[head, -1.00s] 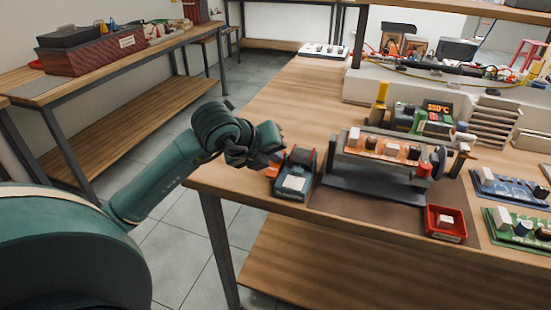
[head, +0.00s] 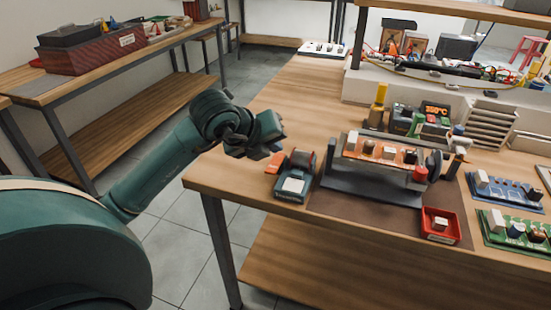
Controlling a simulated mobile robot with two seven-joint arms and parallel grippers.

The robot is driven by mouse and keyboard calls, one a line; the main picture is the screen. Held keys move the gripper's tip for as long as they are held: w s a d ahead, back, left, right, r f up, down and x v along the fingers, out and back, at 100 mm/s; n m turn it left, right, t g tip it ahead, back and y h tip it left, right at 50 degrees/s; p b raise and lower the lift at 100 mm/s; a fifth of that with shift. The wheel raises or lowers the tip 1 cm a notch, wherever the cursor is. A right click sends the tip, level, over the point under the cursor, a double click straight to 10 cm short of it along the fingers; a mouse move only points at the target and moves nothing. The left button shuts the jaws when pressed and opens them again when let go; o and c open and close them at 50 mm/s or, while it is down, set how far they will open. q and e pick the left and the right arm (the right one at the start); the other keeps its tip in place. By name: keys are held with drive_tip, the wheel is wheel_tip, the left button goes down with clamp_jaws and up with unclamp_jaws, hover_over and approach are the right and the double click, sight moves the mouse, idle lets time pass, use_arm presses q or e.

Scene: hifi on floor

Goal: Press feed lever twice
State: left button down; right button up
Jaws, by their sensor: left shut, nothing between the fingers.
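A small teal and dark feeder device (head: 294,183) with a pale label stands near the left front corner of the workbench. An orange-red lever (head: 275,163) sticks out at its left side. My left gripper (head: 262,153) is shut and empty, just above and left of the lever. I cannot tell whether its fingertips touch the lever. My right gripper is not in view.
A grey board holder (head: 372,188) with an orange circuit board (head: 380,150) stands right of the feeder. A red tray (head: 441,238) sits at the front edge. A soldering station (head: 434,110) is behind. The bench behind the feeder is clear.

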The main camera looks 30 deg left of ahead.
sight(273, 164)
use_arm(q)
drive_tip(key=shift+r+p, duration=1.1)
drive_tip(key=shift+r, duration=0.9)
drive_tip(key=shift+f, duration=0.1)
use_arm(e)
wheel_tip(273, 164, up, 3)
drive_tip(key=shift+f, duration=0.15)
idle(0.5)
